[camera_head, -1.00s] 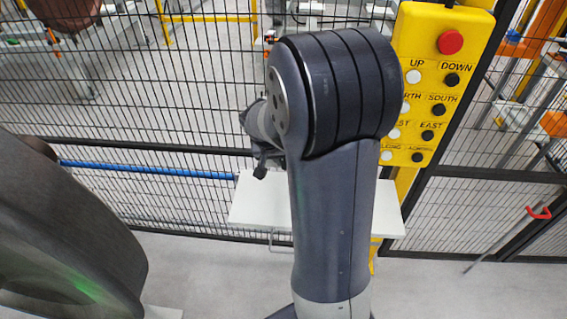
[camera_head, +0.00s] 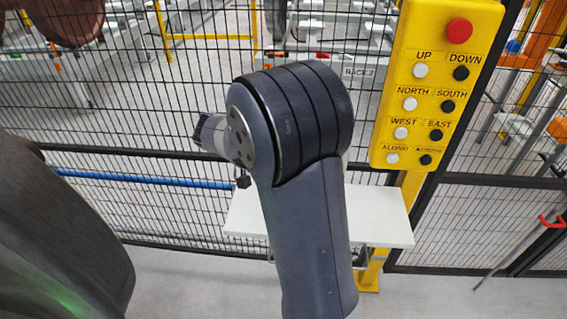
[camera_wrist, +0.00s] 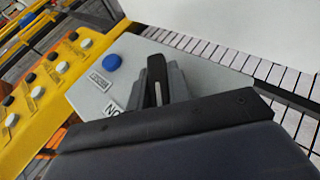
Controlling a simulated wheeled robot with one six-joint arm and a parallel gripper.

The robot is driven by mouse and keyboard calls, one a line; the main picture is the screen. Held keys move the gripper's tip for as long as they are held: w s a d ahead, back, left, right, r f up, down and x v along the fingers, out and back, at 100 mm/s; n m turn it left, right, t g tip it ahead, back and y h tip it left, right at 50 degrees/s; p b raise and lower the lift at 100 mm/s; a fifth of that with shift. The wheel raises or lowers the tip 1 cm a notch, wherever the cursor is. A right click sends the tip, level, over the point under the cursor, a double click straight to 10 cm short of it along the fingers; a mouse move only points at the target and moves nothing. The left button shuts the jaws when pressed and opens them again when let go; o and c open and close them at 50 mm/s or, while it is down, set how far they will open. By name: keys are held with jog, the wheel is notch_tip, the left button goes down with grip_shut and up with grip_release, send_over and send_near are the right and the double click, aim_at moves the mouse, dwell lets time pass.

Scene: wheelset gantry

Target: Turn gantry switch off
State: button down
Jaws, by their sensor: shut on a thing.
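In the wrist view a grey switch box (camera_wrist: 95,98) carries a blue button (camera_wrist: 112,62), small labels and a black switch handle (camera_wrist: 155,68) with a white line on it. My gripper (camera_wrist: 160,86) is at this box, its grey fingers on either side of the handle and shut on it. One label begins with "NO"; my gripper covers the rest. In the head view my arm hides the switch box and the gripper.
A yellow button panel (camera_head: 428,120) with a red button and several black and white buttons hangs right of my arm; it also shows at left in the wrist view (camera_wrist: 45,90). A black mesh fence stands behind. A white shelf (camera_head: 380,215) sits low behind my arm.

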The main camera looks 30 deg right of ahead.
dwell(0.4)
jog(key=c, duration=1.3)
grip_release()
jog(key=v, duration=1.1)
jog(key=shift+b, duration=0.3)
jog(key=shift+d+f, duration=0.15)
jog(key=x, duration=1)
jog(key=shift+d+p, duration=0.2)
jog(key=shift+p, duration=0.1)
jog(key=shift+d+f, duration=0.1)
jog(key=shift+d, duration=0.05)
jog(key=shift+y, duration=0.3)
